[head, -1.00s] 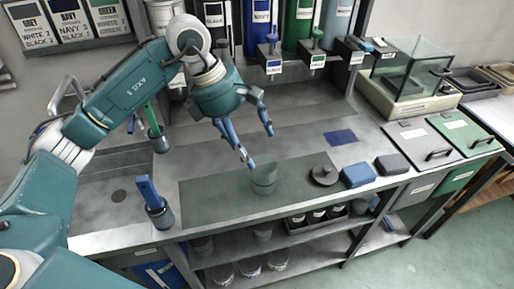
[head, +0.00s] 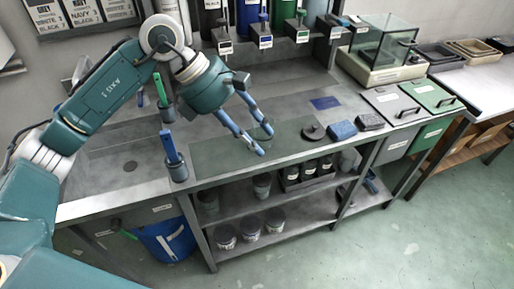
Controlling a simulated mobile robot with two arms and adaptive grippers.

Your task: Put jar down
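A clear glass jar (head: 257,133) stands on the dark green mat (head: 217,157) on the grey bench; its outline is faint. My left gripper (head: 265,142) reaches down from the upper left, with its two blue fingers on either side of the jar. The near finger covers part of the jar. I cannot tell whether the fingers touch the glass. A dark round lid with a knob (head: 313,131) lies right of the jar. My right gripper is not in view.
A holder with a blue-handled tool (head: 175,163) stands at the left. Shelves below hold several jars (head: 250,224). The mat's left part is clear.

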